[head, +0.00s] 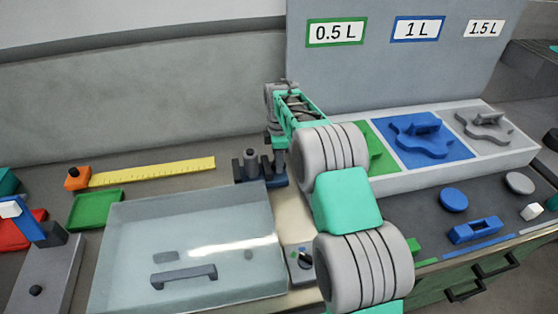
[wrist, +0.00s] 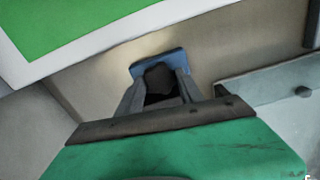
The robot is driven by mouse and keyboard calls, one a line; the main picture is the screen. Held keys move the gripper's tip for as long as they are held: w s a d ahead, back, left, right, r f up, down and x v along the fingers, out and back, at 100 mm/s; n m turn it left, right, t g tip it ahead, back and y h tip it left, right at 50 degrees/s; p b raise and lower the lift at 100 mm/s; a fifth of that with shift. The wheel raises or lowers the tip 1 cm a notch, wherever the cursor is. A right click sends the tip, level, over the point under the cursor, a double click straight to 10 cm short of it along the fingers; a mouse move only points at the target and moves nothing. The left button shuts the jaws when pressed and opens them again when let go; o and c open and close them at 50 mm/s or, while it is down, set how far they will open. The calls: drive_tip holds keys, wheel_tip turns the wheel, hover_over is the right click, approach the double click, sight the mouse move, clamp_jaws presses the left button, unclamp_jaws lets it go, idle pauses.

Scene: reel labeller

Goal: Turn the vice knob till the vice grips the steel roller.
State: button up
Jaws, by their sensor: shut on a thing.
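The small dark blue vice (head: 272,182) stands on the bench behind the clear-lidded box. A short grey upright cylinder, apparently the steel roller (head: 250,162), stands at its left part. My gripper (head: 277,150) reaches down at the vice's right part, close beside the roller. In the wrist view, my gripper's two fingers (wrist: 160,88) are shut on a dark knob (wrist: 160,78), with a blue part of the vice (wrist: 158,60) just beyond it. The knob is hidden in the head view. I cannot tell whether the vice jaws touch the roller.
A clear-lidded box (head: 235,215) fills the bench in front of the vice. A yellow ruler (head: 155,172) and a green tray (head: 95,210) lie to the left. A white tray with coloured bays (head: 440,165) stands right of my arm, before a grey panel (head: 390,75).

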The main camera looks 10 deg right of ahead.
drive_tip(key=m, duration=0.3)
drive_tip(key=shift+m, duration=0.3)
drive_tip(key=o, duration=1.4)
wheel_tip(320, 180, up, 8)
drive_tip(key=shift+f+b, duration=0.1)
drive_tip(key=shift+b, duration=0.65)
drive_tip(key=shift+c, duration=0.3)
